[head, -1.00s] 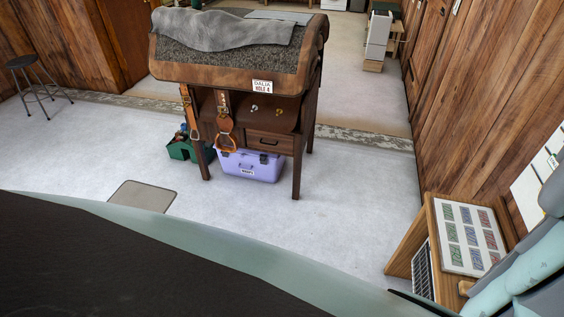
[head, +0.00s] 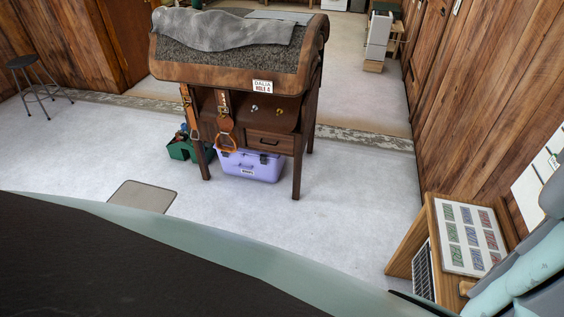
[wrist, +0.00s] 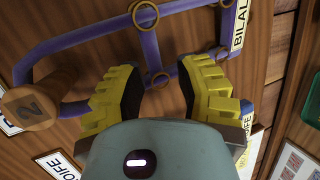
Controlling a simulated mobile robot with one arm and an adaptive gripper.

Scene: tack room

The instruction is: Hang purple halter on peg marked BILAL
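In the wrist view, the purple halter (wrist: 95,37) shows as straps joined by brass rings against a wood wall. At left its strap meets a thick wooden peg (wrist: 40,100) numbered 2; I cannot tell whether the strap loops around it. The head view shows neither halter nor gripper.
A white AOIFE label (wrist: 58,166) is at the lower left of the wrist view. In the head view, a saddle stand (head: 297,165) with a purple box (head: 250,166) under it stands mid-floor. A wooden cabinet (head: 432,215) is at right. Open floor lies between.

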